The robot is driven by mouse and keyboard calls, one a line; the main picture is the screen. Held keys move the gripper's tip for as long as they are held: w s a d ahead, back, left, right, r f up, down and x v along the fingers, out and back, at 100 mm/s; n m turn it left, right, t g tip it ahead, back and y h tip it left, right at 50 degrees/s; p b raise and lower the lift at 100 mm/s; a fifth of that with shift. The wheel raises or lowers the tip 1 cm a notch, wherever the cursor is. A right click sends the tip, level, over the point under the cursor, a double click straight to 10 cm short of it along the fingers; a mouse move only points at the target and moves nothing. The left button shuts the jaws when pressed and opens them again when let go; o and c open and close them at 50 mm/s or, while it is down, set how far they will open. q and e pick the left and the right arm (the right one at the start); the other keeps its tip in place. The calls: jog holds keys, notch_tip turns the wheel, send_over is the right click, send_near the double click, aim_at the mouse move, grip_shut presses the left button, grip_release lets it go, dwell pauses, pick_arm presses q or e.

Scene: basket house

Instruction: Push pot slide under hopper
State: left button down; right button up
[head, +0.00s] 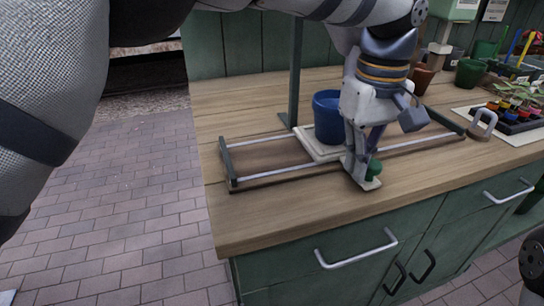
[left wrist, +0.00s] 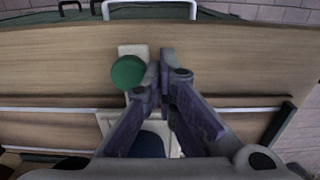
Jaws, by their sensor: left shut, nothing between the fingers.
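A blue pot (head: 326,118) stands on the white slide plate (head: 309,146), which rides on two pale rails. A green knob (head: 374,168) is on the plate's front tab; it also shows in the left wrist view (left wrist: 128,72). My left gripper (head: 358,168) points down, shut and empty, just left of the knob in the head view. In the left wrist view its fingertips (left wrist: 165,62) are right of the knob; whether they touch it is unclear. The blue pot (left wrist: 149,145) is partly hidden behind the fingers there. I cannot clearly identify the hopper. My right gripper is not in view.
A green post (head: 294,75) rises behind the rails. The rail frame ends in a dark bar (head: 228,162) at left. The front bench top is clear.

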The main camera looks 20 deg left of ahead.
pick_arm(q)
jog(key=shift+w+d+f+b, duration=0.2)
jog(key=shift+w+d, duration=0.1)
jog(key=shift+d, duration=0.15)
jog(key=shift+w+d+f+b, duration=0.2)
jog(key=shift+w+d, duration=0.1)
jog(key=shift+d, duration=0.15)
jog(key=shift+w+d+r, duration=0.1)
jog(key=shift+r, duration=0.2)
jog(key=r, duration=0.1)
jog(key=a+r+p, duration=0.1)
jog(key=r, duration=0.1)
jog(key=s+r+p, duration=0.1)
jog(key=r, duration=0.1)
jog(key=shift+a+r, duration=0.1)
jog(key=shift+a, duration=0.1)
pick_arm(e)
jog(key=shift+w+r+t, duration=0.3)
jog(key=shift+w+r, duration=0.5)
